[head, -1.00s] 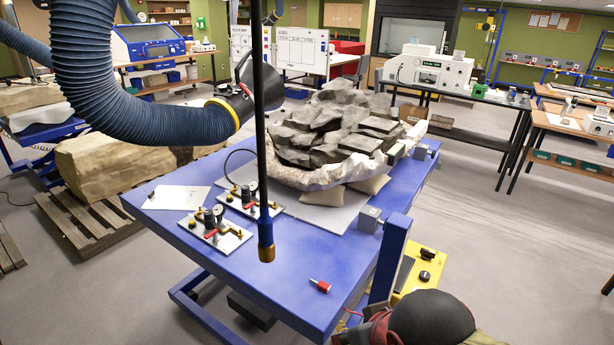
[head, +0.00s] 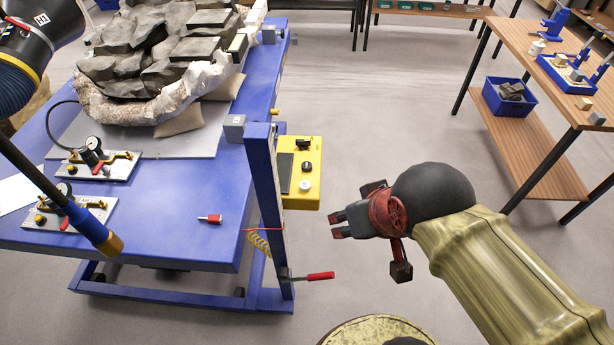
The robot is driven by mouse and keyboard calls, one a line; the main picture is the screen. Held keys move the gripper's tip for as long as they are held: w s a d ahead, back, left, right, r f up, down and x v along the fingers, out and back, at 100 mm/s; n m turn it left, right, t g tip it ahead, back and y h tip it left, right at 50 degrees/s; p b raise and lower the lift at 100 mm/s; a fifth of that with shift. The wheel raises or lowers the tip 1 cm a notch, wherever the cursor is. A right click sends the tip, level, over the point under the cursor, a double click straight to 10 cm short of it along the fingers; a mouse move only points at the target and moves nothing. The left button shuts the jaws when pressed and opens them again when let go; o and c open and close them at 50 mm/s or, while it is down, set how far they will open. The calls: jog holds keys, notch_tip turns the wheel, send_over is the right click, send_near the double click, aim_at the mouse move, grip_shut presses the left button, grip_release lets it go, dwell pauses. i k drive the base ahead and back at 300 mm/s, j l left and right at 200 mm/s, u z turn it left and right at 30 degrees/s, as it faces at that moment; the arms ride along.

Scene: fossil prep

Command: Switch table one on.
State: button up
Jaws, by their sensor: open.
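A blue table (head: 190,225) fills the left of the head view. A yellow control box (head: 312,200) is mounted by the blue post (head: 262,180) at its right edge. The box's top has a dark strip, two black knobs (head: 307,166) and a pale round knob (head: 304,186). I see no table number. My gripper (head: 337,224) is open and empty, right of the box and apart from it, pointing left. A red-handled lever (head: 318,276) sticks out to the right low on the post.
A rock mass in a pale jacket (head: 160,100) lies on the table. A hose nozzle marked H1 (head: 40,40) and a dark pole (head: 60,195) hang at left. A red-capped small item (head: 212,218) lies near the front edge. Open floor lies right, before a wooden bench (head: 545,80).

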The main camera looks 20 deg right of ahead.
aim_at(302, 145)
jog(key=i, duration=0.1)
jog(key=i+l+u, duration=0.3)
jog(key=i+l, duration=0.15)
jog(key=l, duration=0.25)
jog(key=i+l+u, duration=0.15)
jog(key=i+l, duration=0.1)
jog(key=l, duration=0.1)
